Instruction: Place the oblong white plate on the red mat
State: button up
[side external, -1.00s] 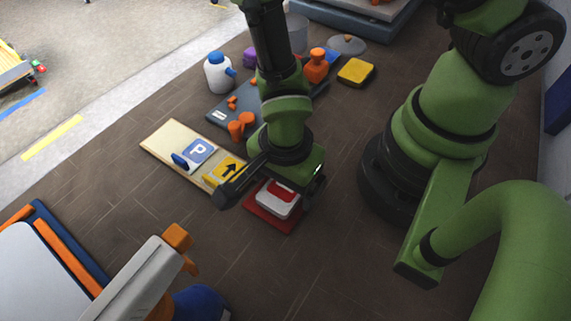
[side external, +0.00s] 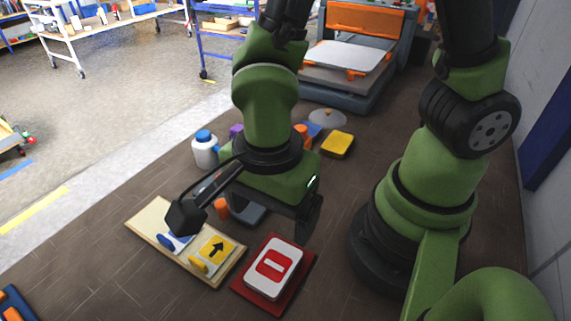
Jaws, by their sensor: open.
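The oblong white plate (side external: 286,252) has rounded corners and a red panel with a white bar on its face. It lies flat on the red mat (side external: 301,285), with red showing around its edges. My gripper (side external: 247,218) is open and empty, its two fingers spread wide. It hangs above and behind the plate in the side view, apart from it. The plate is in full view.
Left of the mat lies a pale wooden board (side external: 150,216) with a yellow arrow sign (side external: 217,248) and a blue sign partly behind my finger. A white bottle (side external: 204,152), orange pieces and a yellow block (side external: 337,144) stand behind. Dark table is clear in front.

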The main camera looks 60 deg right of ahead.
jog(key=s+d+r+n+t+y, duration=0.1)
jog(key=d+r+n+t, duration=0.2)
jog(key=d+r+n, duration=0.2)
jog(key=s+d+r+n+t+y, duration=0.1)
jog(key=d+r+n+t, duration=0.3)
jog(key=r+n, duration=0.5)
jog(key=shift+d+r, duration=0.85)
jog(key=shift+r, duration=1.25)
jog(key=shift+s, duration=0.1)
